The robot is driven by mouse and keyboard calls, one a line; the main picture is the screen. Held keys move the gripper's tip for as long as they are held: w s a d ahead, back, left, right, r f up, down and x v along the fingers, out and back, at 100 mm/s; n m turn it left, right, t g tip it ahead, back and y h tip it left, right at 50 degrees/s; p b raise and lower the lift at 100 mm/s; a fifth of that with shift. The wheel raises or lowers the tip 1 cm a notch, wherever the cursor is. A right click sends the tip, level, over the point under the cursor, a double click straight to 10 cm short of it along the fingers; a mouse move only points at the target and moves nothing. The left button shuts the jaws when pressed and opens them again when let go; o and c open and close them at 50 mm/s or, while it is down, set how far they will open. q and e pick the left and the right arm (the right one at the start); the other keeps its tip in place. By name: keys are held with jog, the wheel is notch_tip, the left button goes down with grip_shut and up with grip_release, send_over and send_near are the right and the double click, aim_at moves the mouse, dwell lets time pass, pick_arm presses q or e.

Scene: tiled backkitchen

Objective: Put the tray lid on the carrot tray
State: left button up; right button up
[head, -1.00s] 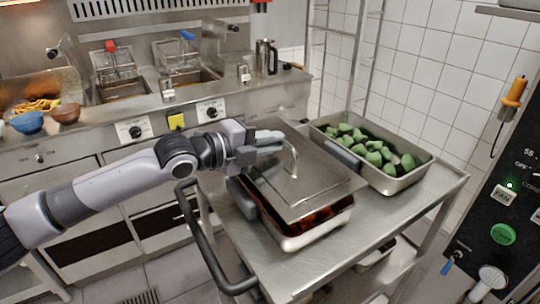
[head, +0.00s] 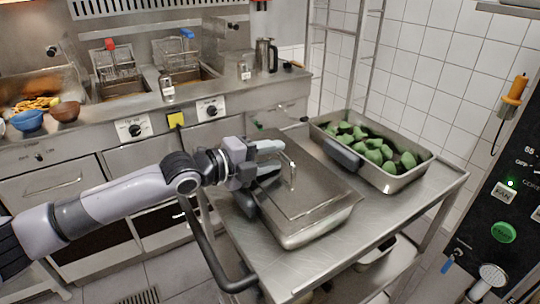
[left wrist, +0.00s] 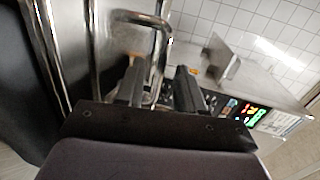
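The steel tray lid (head: 315,207) lies over the carrot tray (head: 308,236) on the cart and looks seated on its rim. The tray's contents are hidden beneath it. The lid's upright handle (head: 293,174) stands near the middle of the lid. My left gripper (head: 276,157) is at the handle's left side, with its fingers spread apart. In the left wrist view the two fingers (left wrist: 158,88) are apart with nothing clamped between them, and a bent metal bar, apparently the handle (left wrist: 160,42), shows just beyond them. My right gripper is not in view.
A second tray (head: 412,180) with green vegetables stands at the back right of the cart (head: 385,215). The cart's push bar (head: 213,255) is at the left. Fryers and a counter are behind; a control panel (head: 510,200) is at the right.

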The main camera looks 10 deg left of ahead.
pick_arm(q)
jog(key=shift+r, duration=0.25)
jog(key=shift+s+a+r, duration=0.1)
jog(key=shift+s+a, duration=0.05)
jog(key=v, duration=1.1)
jog(key=shift+s, duration=0.3)
jog(key=shift+a+r, duration=0.15)
